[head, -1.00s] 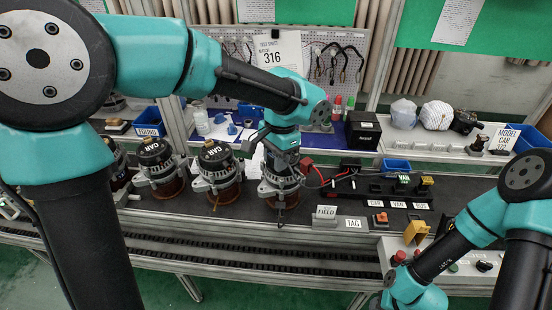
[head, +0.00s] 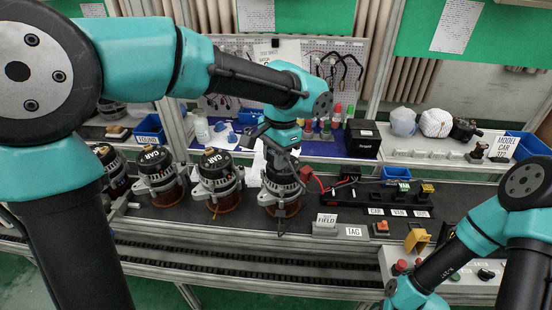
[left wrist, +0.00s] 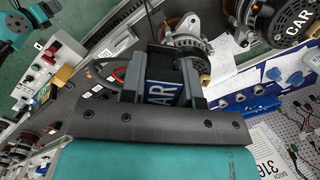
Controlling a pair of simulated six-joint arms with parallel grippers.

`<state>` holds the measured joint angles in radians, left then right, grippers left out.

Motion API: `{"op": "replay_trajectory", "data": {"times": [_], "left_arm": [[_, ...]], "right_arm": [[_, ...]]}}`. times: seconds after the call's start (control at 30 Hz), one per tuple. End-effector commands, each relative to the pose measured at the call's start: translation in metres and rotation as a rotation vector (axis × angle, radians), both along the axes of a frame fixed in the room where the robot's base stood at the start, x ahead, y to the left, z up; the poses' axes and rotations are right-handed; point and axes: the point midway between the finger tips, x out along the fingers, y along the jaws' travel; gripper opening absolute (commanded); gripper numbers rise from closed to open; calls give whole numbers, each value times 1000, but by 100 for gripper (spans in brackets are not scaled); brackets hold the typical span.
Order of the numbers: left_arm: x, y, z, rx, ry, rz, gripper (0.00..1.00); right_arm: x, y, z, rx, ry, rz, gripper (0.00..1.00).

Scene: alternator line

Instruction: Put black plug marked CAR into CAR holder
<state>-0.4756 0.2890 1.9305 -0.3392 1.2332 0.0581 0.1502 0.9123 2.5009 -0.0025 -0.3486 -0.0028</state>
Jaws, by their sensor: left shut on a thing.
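My left gripper (left wrist: 162,75) is shut on the black plug (left wrist: 160,92), whose blue label with white letters CAR shows between the fingers in the left wrist view. In the head view my left gripper (head: 284,146) hangs just above the right-hand alternator (head: 281,186); the plug is hard to make out there. The CAR holder is to the right on the black rack, behind its white CAR label (head: 376,211), and no coloured plug top shows there. My right gripper is out of view; only my right arm shows at the lower right.
On the rack, a green-topped plug (head: 403,187) stands behind the VAN label and a yellow-topped one (head: 427,189) behind BUS. A FIELD block (head: 326,221) stands in front. Red and black leads lie between alternator and rack. Other CAR alternators (head: 217,178) stand left.

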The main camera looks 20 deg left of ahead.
Motion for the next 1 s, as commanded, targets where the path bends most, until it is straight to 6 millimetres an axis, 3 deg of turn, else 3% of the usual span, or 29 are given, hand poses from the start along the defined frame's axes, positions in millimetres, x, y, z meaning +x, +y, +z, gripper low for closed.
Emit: {"op": "replay_trajectory", "data": {"times": [0.3,0.47,0.7,1.0], "left_arm": [[5,3,-1,-1,-1,29,5],[30,18,-8,-3,1,195,5],[79,53,-24,-1,1,534,5],[87,60,-27,0,0,602,5]], "right_arm": [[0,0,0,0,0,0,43],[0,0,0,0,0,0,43],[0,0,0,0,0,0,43],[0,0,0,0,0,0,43]]}}
